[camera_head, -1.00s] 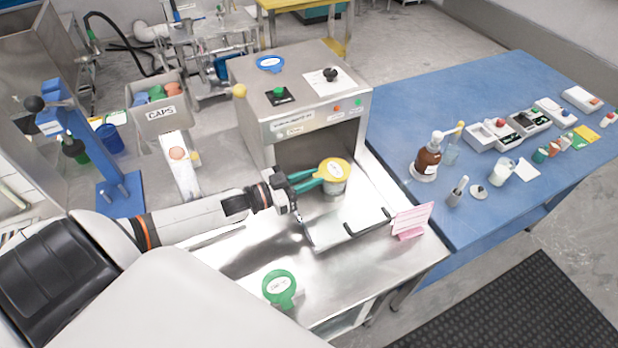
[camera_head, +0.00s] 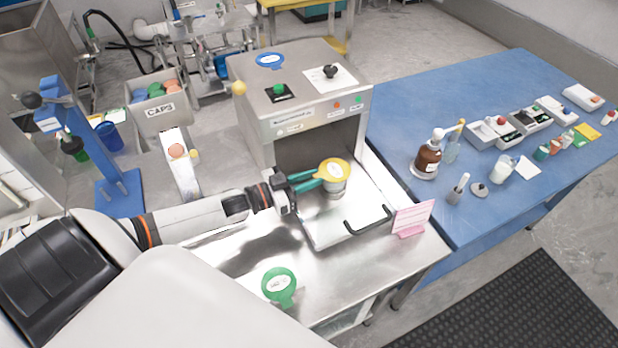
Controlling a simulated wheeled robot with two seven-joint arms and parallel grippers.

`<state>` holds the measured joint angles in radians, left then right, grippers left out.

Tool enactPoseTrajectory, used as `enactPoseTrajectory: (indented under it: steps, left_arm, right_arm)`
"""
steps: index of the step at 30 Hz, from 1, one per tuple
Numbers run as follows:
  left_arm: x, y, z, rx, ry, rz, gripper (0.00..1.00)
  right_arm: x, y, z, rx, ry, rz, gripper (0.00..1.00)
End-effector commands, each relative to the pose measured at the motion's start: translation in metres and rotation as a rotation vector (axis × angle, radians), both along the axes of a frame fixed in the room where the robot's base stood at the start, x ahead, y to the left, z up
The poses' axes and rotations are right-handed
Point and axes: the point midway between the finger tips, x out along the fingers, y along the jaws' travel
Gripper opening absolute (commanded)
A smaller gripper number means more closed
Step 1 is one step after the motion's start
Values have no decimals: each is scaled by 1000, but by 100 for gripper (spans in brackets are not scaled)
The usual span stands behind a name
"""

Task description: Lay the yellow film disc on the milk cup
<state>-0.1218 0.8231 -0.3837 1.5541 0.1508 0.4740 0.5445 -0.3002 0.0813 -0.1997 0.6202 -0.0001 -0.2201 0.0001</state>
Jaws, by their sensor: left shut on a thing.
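The yellow film disc (camera_head: 334,170) is round with a white label and lies level at the top of a small pale cup (camera_head: 335,187). I take this cup for the milk cup; its label cannot be read. The cup stands upright on the bright metal tray, in front of the steel machine's opening. My left gripper (camera_head: 308,182) comes in from the left, its green fingers shut on the disc's left edge. I cannot tell whether the disc touches the rim. The disc hides the cup's mouth. My right gripper is not in view.
The tray (camera_head: 330,229) has a black handle, with a pink card (camera_head: 411,218) to its right. A green disc (camera_head: 279,286) lies at the bench front. A blue disc (camera_head: 270,61) is on the steel machine (camera_head: 305,90). The blue table (camera_head: 490,240) holds bottles and boxes.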

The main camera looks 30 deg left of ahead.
Motion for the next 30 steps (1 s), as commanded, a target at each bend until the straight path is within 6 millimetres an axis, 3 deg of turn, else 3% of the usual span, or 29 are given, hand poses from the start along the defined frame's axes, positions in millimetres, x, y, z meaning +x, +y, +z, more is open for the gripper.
enactPoseTrajectory:
  steps: [27,28,30]
  left_arm:
    - [0,0,-3,-1,-1,0,0]
    - [0,0,-3,-1,-1,0,22]
    - [0,0,-3,0,0,0,34]
  right_arm:
    - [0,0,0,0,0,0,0]
    - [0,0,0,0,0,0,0]
    - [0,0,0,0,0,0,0]
